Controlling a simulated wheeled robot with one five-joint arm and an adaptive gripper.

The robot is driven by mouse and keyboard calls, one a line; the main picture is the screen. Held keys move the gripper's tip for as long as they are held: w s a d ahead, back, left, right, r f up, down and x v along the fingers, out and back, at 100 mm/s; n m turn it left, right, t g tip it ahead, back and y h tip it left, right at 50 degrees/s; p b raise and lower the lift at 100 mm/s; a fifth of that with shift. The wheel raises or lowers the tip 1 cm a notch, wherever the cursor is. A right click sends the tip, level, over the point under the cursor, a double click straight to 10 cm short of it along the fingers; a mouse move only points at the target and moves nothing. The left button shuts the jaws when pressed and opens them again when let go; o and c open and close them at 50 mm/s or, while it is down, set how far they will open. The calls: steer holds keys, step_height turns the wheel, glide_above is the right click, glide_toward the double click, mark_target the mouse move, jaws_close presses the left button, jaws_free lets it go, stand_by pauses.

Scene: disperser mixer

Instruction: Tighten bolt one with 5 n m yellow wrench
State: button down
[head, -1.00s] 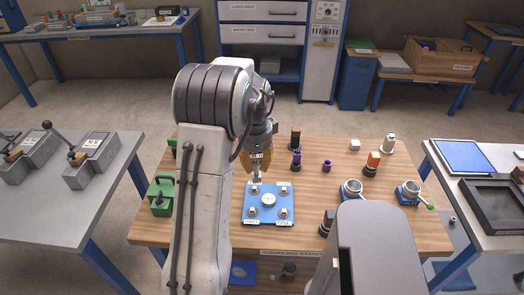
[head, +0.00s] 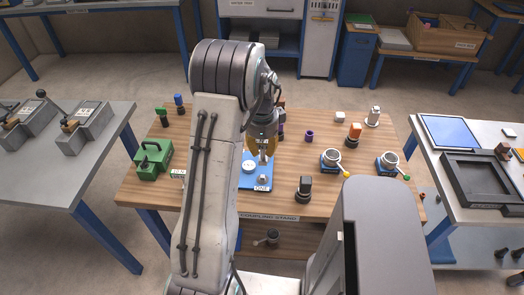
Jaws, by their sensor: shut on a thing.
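The blue plate (head: 245,183) lies on the wooden table, its left side hidden by my arm. It bears a round silver hub (head: 249,167). A silver bolt (head: 262,179) sits at its front right corner, by a label that seems to read ONE. My gripper (head: 263,146) points down above the plate's rear right corner. It is shut on a tool, seemingly the yellow wrench; yellow shows at the jaws, but fingers and tool are hard to tell apart. A grey tip (head: 264,157) reaches down close to the rear right bolt. I cannot tell whether they touch.
Right of the plate stand a black fitting (head: 304,188), a purple cylinder (head: 309,135) and two round clamps, one with a yellow knob (head: 346,174), one with a green knob (head: 406,177). A green box (head: 153,160) stands left. The wooden table (head: 210,212) has bare room at the front.

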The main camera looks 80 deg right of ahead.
mark_target(262, 155)
stand_by(0.7)
steer(key=shift+f+b, duration=2.85)
steer(key=shift+f, duration=0.05)
steer(key=shift+f+b, duration=1.2)
steer(key=shift+b, duration=0.2)
stand_by(0.5)
steer(key=c, duration=1)
jaws_free()
steer(key=shift+r, duration=0.1)
steer(key=r, duration=1.1)
steer(key=shift+a+r, duration=0.35)
steer(key=shift+a, duration=0.05)
